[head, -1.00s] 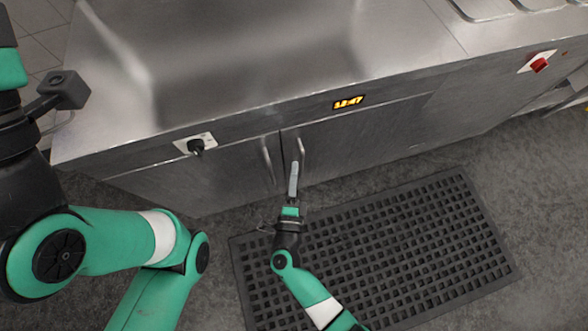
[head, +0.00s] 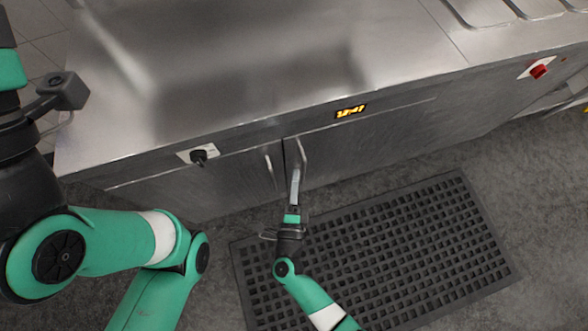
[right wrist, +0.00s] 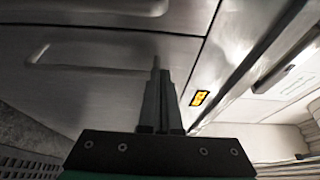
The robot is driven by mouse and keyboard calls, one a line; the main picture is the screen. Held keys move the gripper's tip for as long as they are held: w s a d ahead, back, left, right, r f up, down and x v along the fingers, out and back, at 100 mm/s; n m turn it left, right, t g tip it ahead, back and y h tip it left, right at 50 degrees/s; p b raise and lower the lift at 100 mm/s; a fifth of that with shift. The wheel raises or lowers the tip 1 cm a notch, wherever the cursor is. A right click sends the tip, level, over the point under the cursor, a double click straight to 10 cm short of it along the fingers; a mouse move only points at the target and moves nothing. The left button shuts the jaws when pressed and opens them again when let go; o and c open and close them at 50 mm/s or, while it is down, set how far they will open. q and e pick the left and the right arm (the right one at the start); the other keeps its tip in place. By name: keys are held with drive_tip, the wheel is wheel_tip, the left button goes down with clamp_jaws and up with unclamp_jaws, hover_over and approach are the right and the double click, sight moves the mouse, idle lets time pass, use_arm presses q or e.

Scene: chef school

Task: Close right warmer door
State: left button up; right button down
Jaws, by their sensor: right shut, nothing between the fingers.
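The right warmer door (head: 365,145) is a steel panel under the counter, with a vertical bar handle (head: 302,157). A dark gap shows along its left edge, so it looks slightly ajar; how far I cannot tell. The left door (head: 215,180) has its own handle (head: 268,172) and looks closed. My right gripper (head: 294,185) is shut and empty, its fingertips at the door front just by the right door's handle; contact is unclear. In the right wrist view its fingers (right wrist: 158,90) are together against the steel front. My left arm shows at left, but its gripper is out of view.
The steel counter top (head: 250,70) lies above the doors. A black knob (head: 199,157), a lit clock display (head: 351,111) and a red switch (head: 539,71) sit on the front panel. A black rubber mat (head: 390,240) covers the floor below my right arm.

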use_arm(q)
drive_tip(key=shift+s+d+r, duration=0.15)
drive_tip(key=shift+s+r, duration=0.05)
drive_tip(key=shift+s, duration=0.1)
use_arm(e)
drive_tip(key=s+a, duration=0.7)
drive_tip(key=shift+a, duration=0.4)
drive_tip(key=shift+s, duration=0.1)
